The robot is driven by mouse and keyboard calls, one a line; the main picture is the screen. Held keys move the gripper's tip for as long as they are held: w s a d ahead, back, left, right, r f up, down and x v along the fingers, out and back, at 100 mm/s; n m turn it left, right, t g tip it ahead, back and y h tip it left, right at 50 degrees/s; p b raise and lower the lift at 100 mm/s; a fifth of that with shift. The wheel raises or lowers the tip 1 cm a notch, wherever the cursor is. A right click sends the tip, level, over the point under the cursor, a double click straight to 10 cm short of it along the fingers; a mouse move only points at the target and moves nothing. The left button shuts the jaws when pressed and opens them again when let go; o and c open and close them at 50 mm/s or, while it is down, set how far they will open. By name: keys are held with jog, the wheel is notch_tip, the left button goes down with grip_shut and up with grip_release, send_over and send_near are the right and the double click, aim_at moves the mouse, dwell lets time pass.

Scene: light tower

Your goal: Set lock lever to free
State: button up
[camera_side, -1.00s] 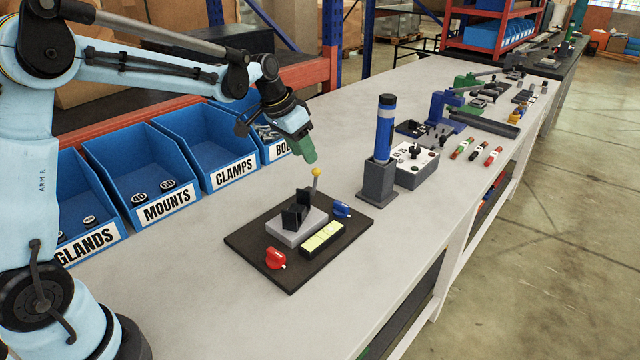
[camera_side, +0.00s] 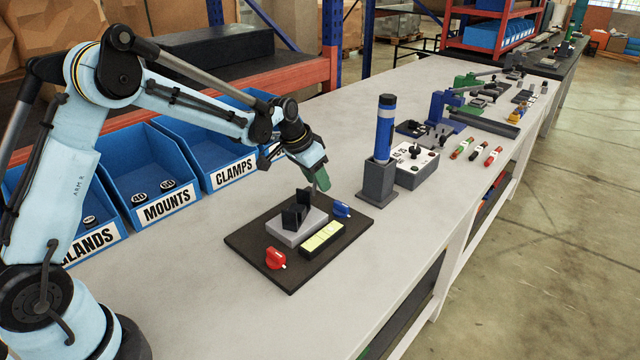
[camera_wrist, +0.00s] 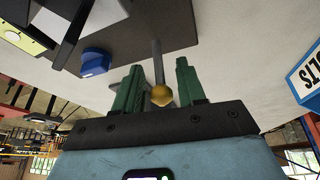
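The lever with a yellow ball knob (camera_wrist: 161,95) stands on a thin rod (camera_wrist: 157,58) at the edge of the dark base plate (camera_side: 256,262). In the wrist view the knob shows between my two green fingers, with a gap on each side. My gripper (camera_side: 321,182) is open above the lever, pointing down at a slant, and it also shows in the wrist view (camera_wrist: 160,82). In the side view the fingers hide the knob. I see no lock or free marking.
The plate carries a grey block with black jaws (camera_side: 296,215), a red knob (camera_side: 275,259), a blue knob (camera_side: 341,209) and a yellow-green panel (camera_side: 322,237). A blue-and-black cylinder in a stand (camera_side: 382,150) rises to the right. Blue bins (camera_side: 165,205) stand behind.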

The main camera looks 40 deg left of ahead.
grip_shut()
jog(key=shift+s+t, duration=0.5)
jog(key=shift+t, duration=0.6)
jog(key=shift+s+t, duration=0.5)
jog(key=shift+t, duration=0.6)
jog(key=shift+o, duration=0.2)
grip_release()
jog(key=shift+r, duration=0.1)
jog(key=v, duration=1.2)
